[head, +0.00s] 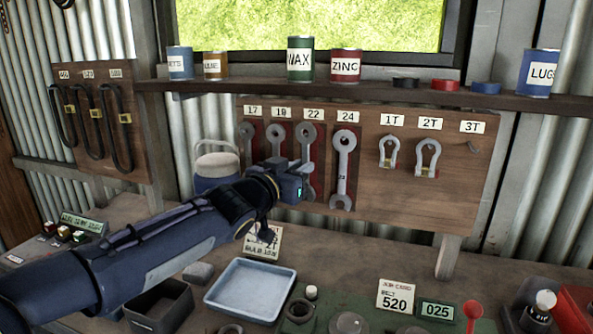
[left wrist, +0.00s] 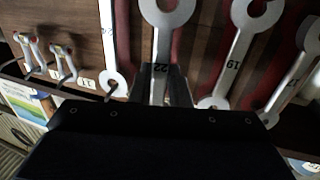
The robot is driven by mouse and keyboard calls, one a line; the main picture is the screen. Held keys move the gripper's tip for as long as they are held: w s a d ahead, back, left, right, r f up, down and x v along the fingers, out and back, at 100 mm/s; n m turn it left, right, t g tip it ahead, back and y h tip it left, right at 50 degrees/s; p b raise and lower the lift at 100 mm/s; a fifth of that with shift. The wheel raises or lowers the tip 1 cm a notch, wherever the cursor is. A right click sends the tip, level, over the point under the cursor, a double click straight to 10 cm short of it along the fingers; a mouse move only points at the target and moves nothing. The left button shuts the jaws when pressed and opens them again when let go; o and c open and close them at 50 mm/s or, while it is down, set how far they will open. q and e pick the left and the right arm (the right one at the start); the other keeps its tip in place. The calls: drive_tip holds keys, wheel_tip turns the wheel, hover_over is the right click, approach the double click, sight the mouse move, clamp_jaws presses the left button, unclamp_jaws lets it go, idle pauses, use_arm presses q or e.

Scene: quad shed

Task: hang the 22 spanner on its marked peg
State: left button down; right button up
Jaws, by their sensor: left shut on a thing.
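The 22 spanner (head: 309,137) is grey and upright at the board, below the 22 label (head: 314,115). The gripper hides part of the spanner. I cannot tell whether its upper end is on the peg. My right gripper is not in view.
The 19 spanner (head: 276,136) and 24 spanner (head: 343,168) hang close on either side, with the 17 spanner (head: 247,140) farther left. Shackles (head: 427,160) hang to the right. A shelf with tins (head: 345,66) runs above. A blue tray (head: 212,300) lies on the bench below.

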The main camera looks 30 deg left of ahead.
use_arm(q)
drive_tip(key=shift+w+a+f, duration=0.15)
drive_tip(key=shift+w+f, duration=0.15)
drive_tip(key=shift+w, duration=0.3)
drive_tip(key=shift+w+a+f, duration=0.15)
drive_tip(key=shift+w+f, duration=0.15)
drive_tip(key=shift+w, duration=0.25)
drive_tip(key=c, duration=1.3)
unclamp_jaws()
drive_tip(key=s, duration=0.8)
drive_tip(key=s+d+f+g+h+p, duration=0.1)
drive_tip(key=s+d+f+g, duration=0.3)
drive_tip(key=s+f, duration=0.2)
drive_tip(key=s+d+f+n+g+h+p, duration=0.1)
drive_tip(key=s+d+f+g+p, duration=0.1)
drive_tip(key=s+d+f+g, duration=0.2)
drive_tip(key=s+d+f+g+h+p, duration=0.1)
drive_tip(key=s+d+f+g, duration=0.3)
drive_tip(key=s+f, duration=0.6)
drive_tip(key=s+p, duration=0.1)
drive_tip(key=s, duration=0.2)
drive_tip(key=shift+s+d+n, duration=0.15)
drive_tip(key=shift+d+n, duration=0.25)
